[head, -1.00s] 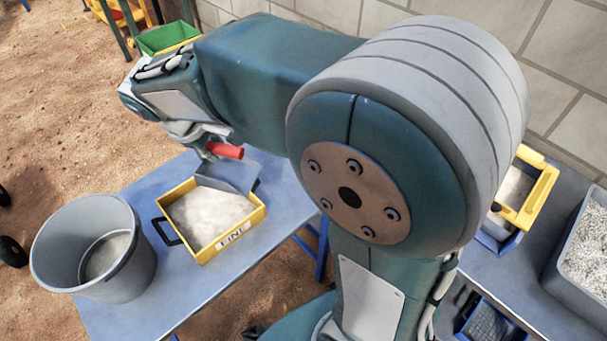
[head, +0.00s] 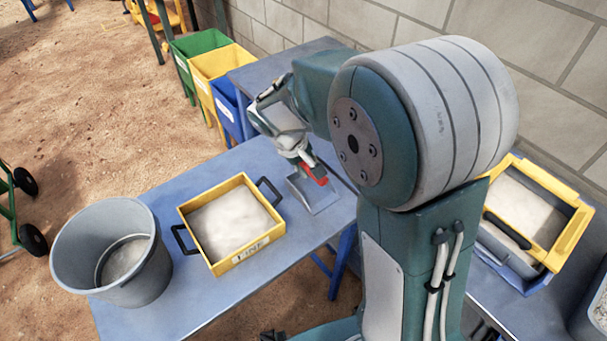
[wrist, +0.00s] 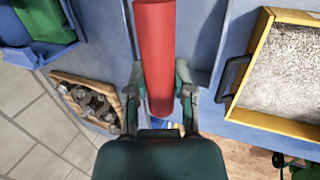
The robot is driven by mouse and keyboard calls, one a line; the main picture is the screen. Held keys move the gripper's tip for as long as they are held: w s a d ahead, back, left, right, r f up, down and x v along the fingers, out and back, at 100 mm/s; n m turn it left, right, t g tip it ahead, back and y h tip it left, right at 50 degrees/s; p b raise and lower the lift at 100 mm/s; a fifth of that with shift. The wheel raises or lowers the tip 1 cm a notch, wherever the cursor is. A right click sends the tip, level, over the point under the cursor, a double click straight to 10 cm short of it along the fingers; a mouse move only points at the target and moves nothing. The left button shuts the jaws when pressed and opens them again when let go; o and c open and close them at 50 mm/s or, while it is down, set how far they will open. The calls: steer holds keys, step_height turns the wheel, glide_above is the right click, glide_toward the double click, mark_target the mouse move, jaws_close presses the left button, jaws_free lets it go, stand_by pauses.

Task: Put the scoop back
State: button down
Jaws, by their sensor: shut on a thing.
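The scoop has a red handle (head: 314,174) and a flat grey-blue pan (head: 313,196). It is to the right of the yellow FINE tray in the head view, over the blue table; I cannot tell whether its pan touches the table. My gripper (head: 306,160) is shut on the red handle. In the wrist view the handle (wrist: 154,45) lies lengthwise between the two fingers of my gripper (wrist: 158,88). The scoop's pan is hard to make out there.
The yellow FINE tray (head: 262,250) holds pale sand on the blue table (head: 190,315). A grey bucket (head: 75,250) stands at its left. Green (head: 190,45), yellow (head: 207,75) and blue (head: 226,110) bins stand behind. A yellow-framed box (head: 570,240) is at the right.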

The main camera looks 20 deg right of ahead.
steer(key=shift+w+d+f, duration=0.1)
steer(key=shift+w+f, duration=0.85)
steer(key=shift+f, duration=0.6)
steer(key=shift+w+d+f, duration=0.1)
steer(key=shift+w+f, duration=0.85)
steer(key=shift+f, duration=0.6)
steer(key=shift+w+f, duration=0.95)
steer(key=shift+f, duration=0.6)
steer(key=shift+f, duration=0.1)
steer(key=shift+c, duration=2.4)
jaws_free()
steer(key=w+v, duration=0.1)
steer(key=v, duration=1.1)
steer(key=s+d+r+m+t+y, duration=0.2)
steer(key=s+d+r+y, duration=0.15)
steer(key=s+r, duration=0.8)
steer(key=s+d+m+t, duration=0.1)
steer(key=s+m+t, duration=0.1)
steer(key=s, duration=1.2)
steer(key=shift+d+r+t+y, duration=0.3)
steer(key=shift+t+y, duration=0.15)
steer(key=shift+t, duration=0.05)
